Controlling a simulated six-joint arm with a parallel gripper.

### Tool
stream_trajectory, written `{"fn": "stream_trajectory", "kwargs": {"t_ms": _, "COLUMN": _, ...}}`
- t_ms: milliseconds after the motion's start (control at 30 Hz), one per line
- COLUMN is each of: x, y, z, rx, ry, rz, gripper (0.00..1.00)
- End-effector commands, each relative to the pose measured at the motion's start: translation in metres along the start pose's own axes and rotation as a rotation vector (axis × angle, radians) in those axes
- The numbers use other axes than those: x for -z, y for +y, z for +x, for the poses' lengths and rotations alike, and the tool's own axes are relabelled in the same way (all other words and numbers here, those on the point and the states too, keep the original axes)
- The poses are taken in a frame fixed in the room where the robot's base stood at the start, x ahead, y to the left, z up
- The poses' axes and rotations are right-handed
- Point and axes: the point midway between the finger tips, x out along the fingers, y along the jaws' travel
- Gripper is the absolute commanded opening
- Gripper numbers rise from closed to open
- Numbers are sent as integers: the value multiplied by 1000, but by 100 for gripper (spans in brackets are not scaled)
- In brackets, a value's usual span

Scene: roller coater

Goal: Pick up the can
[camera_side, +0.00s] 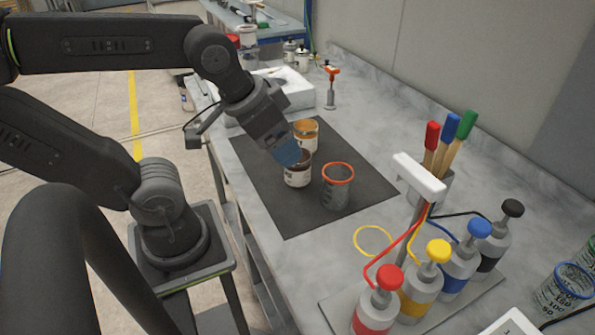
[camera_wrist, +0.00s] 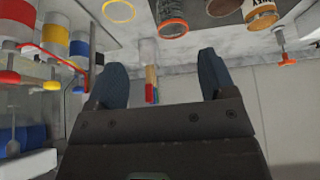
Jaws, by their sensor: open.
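Two cans stand upright on the dark mat (camera_side: 260,175) in the side view. The nearer can (camera_side: 298,177) has a pale label and a dark brown inside. The farther can (camera_side: 306,134) has an orange-brown inside and a pale label. In the wrist view, a labelled can (camera_wrist: 262,17) and a brown round top (camera_wrist: 222,7) are at the upper right, cut by the frame edge. My gripper (camera_side: 287,154) has blue fingertips and hangs close above the nearer can, partly covering it. In the wrist view the fingers (camera_wrist: 160,75) are spread with no can between them.
A grey cup with an orange rim (camera_side: 336,190) stands right of the nearer can. Several pump bottles (camera_side: 418,290) and a holder with coloured-handled brushes (camera_side: 440,178) are farther right. An orange-topped tool (camera_side: 331,90) and white box (camera_side: 290,90) stand behind. The mat's front is clear.

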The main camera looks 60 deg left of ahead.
Motion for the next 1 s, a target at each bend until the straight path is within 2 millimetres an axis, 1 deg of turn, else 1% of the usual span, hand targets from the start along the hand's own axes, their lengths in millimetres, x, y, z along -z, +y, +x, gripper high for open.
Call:
{"fn": "stream_trajectory", "kwargs": {"t_ms": 67, "x": -1, "y": 0, "z": 2, "rx": 4, "ry": -16, "rz": 20, "gripper": 77}}
{"fn": "stream_trajectory", "kwargs": {"t_ms": 133, "x": -5, "y": 1, "z": 9, "rx": 17, "ry": -61, "rz": 75, "gripper": 77}}
{"fn": "stream_trajectory", "kwargs": {"t_ms": 233, "x": -17, "y": 3, "z": 27, "rx": 56, "ry": -181, "rz": 240, "gripper": 77}}
{"fn": "stream_trajectory", "kwargs": {"t_ms": 367, "x": -37, "y": 2, "z": 55, "rx": 140, "ry": -393, "rz": 574, "gripper": 77}}
{"fn": "stream_trajectory", "kwargs": {"t_ms": 400, "x": -42, "y": 1, "z": 63, "rx": 171, "ry": -458, "rz": 687, "gripper": 77}}
{"fn": "stream_trajectory", "kwargs": {"t_ms": 533, "x": -54, "y": -4, "z": 86, "rx": 282, "ry": -647, "rz": 1056, "gripper": 77}}
{"fn": "stream_trajectory", "kwargs": {"t_ms": 600, "x": -56, "y": -5, "z": 96, "rx": 352, "ry": -740, "rz": 1259, "gripper": 77}}
{"fn": "stream_trajectory", "kwargs": {"t_ms": 700, "x": -55, "y": -4, "z": 111, "rx": 462, "ry": -851, "rz": 1534, "gripper": 77}}
{"fn": "stream_trajectory", "kwargs": {"t_ms": 800, "x": -50, "y": 1, "z": 123, "rx": 569, "ry": -932, "rz": 1767, "gripper": 77}}
{"fn": "stream_trajectory", "kwargs": {"t_ms": 900, "x": -46, "y": 7, "z": 132, "rx": 658, "ry": -981, "rz": 1932, "gripper": 77}}
{"fn": "stream_trajectory", "kwargs": {"t_ms": 1000, "x": -43, "y": 12, "z": 137, "rx": 715, "ry": -1007, "rz": 2029, "gripper": 77}}
